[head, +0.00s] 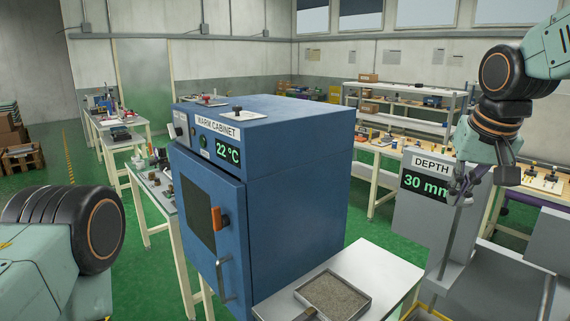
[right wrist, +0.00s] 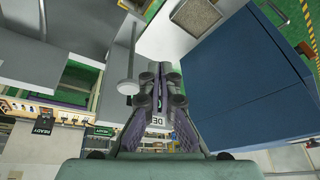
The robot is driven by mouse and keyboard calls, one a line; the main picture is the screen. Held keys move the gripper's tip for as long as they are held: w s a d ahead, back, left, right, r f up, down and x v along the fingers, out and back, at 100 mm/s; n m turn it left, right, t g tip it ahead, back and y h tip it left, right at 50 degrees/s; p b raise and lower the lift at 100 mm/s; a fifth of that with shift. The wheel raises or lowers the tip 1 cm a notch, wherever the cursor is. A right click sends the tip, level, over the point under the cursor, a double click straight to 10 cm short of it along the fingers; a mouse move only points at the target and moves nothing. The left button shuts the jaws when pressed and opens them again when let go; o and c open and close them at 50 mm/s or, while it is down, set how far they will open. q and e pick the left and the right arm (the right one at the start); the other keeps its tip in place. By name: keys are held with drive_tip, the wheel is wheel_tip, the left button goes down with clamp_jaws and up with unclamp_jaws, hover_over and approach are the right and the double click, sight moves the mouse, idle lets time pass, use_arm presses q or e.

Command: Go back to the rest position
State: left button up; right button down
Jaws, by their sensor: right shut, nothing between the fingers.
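My right gripper (head: 457,188) hangs at the right of the head view, in front of the grey depth station (head: 408,225), whose display reads 30 mm. Its fingers are together and empty. In the right wrist view the closed fingers (right wrist: 160,75) point up the picture, between the grey station (right wrist: 80,25) on the left and the blue cabinet (right wrist: 245,90) on the right. A thin rod with a round pale end (right wrist: 128,87) shows just left of the fingers. Of my left arm only dark and pale green links show at the lower left; its gripper is out of view.
The blue warm cabinet (head: 295,170) stands in the middle, door shut, reading 22 °C. A tray of grainy material (head: 360,311) lies on a white table (head: 395,277) in front of it. Benches and shelves line the back. Green floor is open at the left.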

drive_tip(key=s+a+f+n+t+y+b, duration=0.1)
drive_tip(key=a+f+b, duration=0.25)
drive_tip(key=f, duration=1.25)
drive_tip(key=s+a+f+n+t+b, duration=0.1)
drive_tip(key=a+f+t+b, duration=0.2)
drive_tip(key=f, duration=1.2)
drive_tip(key=s+f+g+b, duration=0.8)
drive_tip(key=s+f+b, duration=0.5)
drive_tip(key=s+f, duration=1.9)
drive_tip(key=shift+s+a+f+n+h, duration=0.2)
drive_tip(key=shift+s+n+h, duration=0.1)
drive_tip(key=shift+s, duration=0.25)
